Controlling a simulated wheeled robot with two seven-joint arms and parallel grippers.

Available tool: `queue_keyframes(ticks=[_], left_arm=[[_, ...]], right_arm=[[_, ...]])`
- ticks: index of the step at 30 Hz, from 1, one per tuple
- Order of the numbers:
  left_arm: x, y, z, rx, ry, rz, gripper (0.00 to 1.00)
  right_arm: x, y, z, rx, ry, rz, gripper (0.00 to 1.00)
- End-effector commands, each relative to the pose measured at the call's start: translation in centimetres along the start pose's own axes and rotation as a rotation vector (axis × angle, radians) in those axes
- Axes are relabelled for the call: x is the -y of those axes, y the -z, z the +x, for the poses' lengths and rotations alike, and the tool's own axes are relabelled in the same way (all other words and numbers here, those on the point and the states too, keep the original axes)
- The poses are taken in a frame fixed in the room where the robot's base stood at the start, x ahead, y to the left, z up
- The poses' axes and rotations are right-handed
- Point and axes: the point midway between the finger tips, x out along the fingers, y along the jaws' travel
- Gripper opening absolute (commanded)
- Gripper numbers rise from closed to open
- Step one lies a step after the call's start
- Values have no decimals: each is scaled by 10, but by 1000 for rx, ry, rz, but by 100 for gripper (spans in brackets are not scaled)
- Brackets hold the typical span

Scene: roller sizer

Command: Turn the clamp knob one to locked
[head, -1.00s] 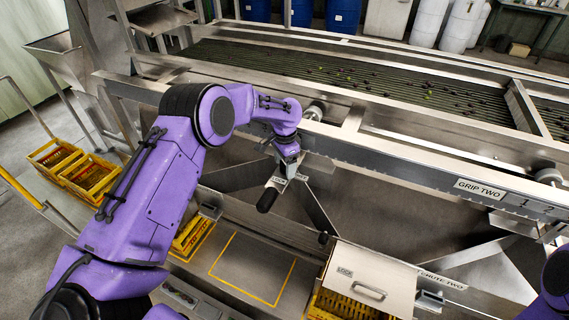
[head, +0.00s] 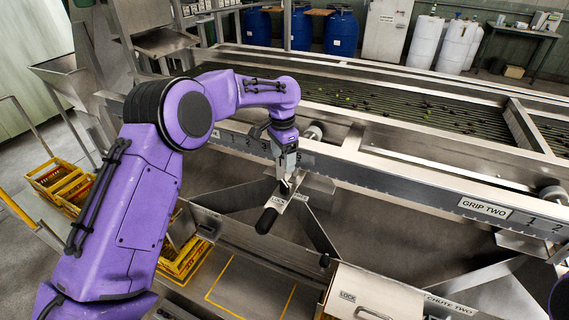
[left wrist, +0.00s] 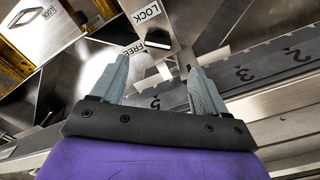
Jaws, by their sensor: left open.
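The clamp knob (left wrist: 158,41) is dark with a white pointer line, on a metal plate with LOCK and FREE labels in the left wrist view. It shows just beyond and between my left fingertips. The pointer lies nearer the FREE label (left wrist: 127,51) than LOCK (left wrist: 146,13). My left gripper (left wrist: 153,62) is open, with nothing visible between its fingers. In the head view my left gripper (head: 285,184) points down over the LOCK-labelled plate (head: 279,203) and mostly hides the knob. I cannot tell whether a finger touches it. My right gripper is out of view.
A black handle (head: 266,221) sticks out at the plate's near end. A lidded box (head: 372,296) stands at the lower right. Yellow crates (head: 55,178) stand left.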

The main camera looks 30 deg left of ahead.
Motion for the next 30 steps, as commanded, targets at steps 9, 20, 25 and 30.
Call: queue_keyframes(ticks=[9,20,25,30], left_arm=[[15,-93,40,-316,-596,-653,74],[-10,-95,52,-221,-1618,-2188,74],[-5,-94,66,-22,-1719,-2575,74],[-3,-83,80,4,-1722,-2616,74]], right_arm=[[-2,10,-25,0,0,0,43],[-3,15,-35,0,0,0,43],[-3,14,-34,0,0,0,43],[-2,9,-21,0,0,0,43]])
